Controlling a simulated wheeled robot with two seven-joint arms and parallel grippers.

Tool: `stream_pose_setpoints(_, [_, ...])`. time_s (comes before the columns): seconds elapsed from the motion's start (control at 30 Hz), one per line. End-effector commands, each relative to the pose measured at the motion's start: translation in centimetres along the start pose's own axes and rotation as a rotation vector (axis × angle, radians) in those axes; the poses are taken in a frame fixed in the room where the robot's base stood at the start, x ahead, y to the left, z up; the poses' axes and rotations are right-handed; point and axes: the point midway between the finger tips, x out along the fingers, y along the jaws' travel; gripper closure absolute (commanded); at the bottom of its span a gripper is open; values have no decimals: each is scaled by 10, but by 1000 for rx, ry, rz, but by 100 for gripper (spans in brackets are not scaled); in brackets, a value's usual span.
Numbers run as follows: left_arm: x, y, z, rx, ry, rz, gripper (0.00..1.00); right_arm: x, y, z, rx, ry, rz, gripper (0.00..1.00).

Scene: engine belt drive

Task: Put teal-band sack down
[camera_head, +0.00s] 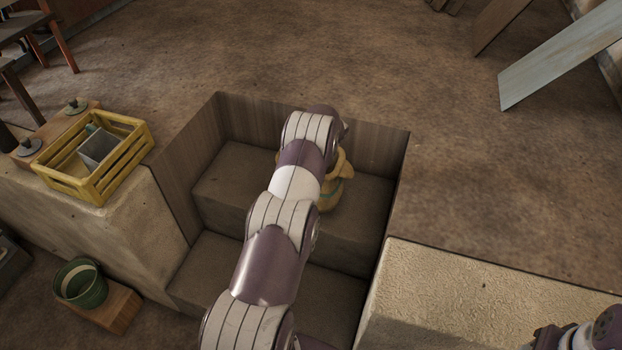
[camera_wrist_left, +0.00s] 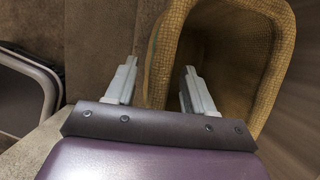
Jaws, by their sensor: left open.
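The tan woven sack (camera_head: 340,190) stands on the upper step of the sunken pit, with a bit of teal band showing low on its side. My left arm hides much of it in the head view. In the left wrist view the sack (camera_wrist_left: 225,12) shows its open mouth and thick rim. My left gripper (camera_wrist_left: 160,72) is open, with the sack's near wall between its fingers. The right finger overlaps the mouth and the left finger is outside; I cannot tell whether either touches. My left gripper is hidden in the head view.
The stepped pit (camera_head: 210,230) has board walls close around the sack. A yellow crate (camera_head: 125,165) holding a grey box stands on the left ledge. A green bucket (camera_head: 82,285) is at lower left. A pale block (camera_head: 470,300) borders the pit at right. Planks (camera_head: 560,55) lean at upper right.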

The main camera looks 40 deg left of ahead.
Motion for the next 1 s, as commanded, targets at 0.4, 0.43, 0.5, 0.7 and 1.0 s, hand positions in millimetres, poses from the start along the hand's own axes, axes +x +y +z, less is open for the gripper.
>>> stream_pose_setpoints(0.4, [5, 0, 0, 0, 0, -2, 47, 1, 0, 0, 0, 0, 0, 47])
stream_pose_setpoints(0.43, [6, 0, -1, 0, 0, -2, 47, 1, 0, 0, 0, 0, 0, 47])
stream_pose_setpoints(0.5, [7, 0, -1, 0, 0, -2, 47, 2, 0, 0, 0, 0, 0, 47])
stream_pose_setpoints(0.7, [9, 0, -2, 0, 0, -2, 47, 5, 0, 1, 0, 0, 0, 47])
stream_pose_setpoints(1.0, [9, 0, -2, 0, 0, -2, 50, 5, 0, 0, 0, 0, 0, 47])
